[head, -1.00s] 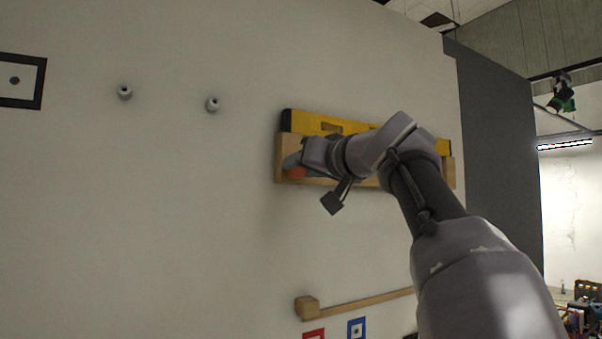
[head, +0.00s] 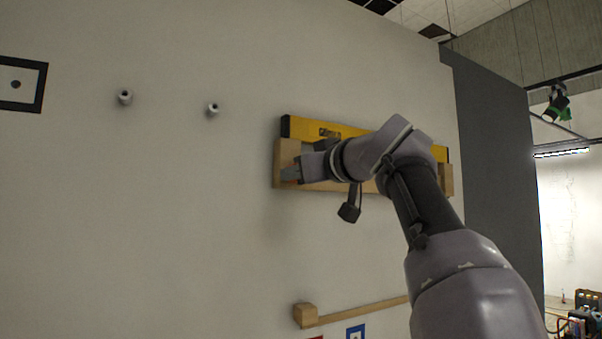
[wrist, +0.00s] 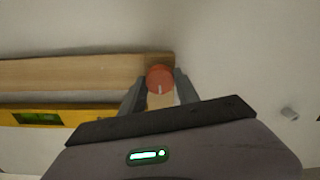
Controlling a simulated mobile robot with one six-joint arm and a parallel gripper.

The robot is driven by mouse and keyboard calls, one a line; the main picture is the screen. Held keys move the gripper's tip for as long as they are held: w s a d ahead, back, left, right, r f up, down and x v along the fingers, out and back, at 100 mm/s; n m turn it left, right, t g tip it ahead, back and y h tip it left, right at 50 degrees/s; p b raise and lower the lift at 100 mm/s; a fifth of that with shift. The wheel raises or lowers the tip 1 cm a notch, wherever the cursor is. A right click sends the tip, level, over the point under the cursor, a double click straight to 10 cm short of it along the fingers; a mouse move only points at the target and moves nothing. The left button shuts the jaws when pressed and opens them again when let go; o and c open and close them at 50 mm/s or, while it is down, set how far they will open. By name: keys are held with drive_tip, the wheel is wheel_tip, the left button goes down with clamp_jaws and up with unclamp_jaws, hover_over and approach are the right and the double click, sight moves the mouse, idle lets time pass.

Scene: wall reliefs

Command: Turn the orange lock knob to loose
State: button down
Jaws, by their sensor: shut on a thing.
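The orange lock knob (wrist: 160,79) is a round knob with a pale line on its face, at the end of a wooden rail (wrist: 90,72) in the wrist view. My gripper (wrist: 159,88) is shut on it, with one grey finger on each side. In the head view my gripper (head: 290,173) is at the left end of the wooden holder (head: 283,155) on the wall, and the knob is almost wholly hidden behind it. The yellow spirit level (head: 300,127) rests in the holder; it also shows in the wrist view (wrist: 70,115).
Two white pegs (head: 125,97) (head: 213,109) and a black-framed marker (head: 20,84) are on the wall to the left. A wooden rail (head: 350,311) with a block end runs below, above a blue-framed marker (head: 355,332).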

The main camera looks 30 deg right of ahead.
drive_tip(key=c, duration=0.9)
unclamp_jaws()
drive_tip(key=shift+w, duration=0.1)
drive_tip(key=s+b, duration=0.5)
drive_tip(key=s, duration=1.2)
drive_tip(key=shift+s+d+b, duration=0.25)
drive_tip(key=shift+d+b, duration=0.05)
drive_tip(key=shift+b, duration=0.05)
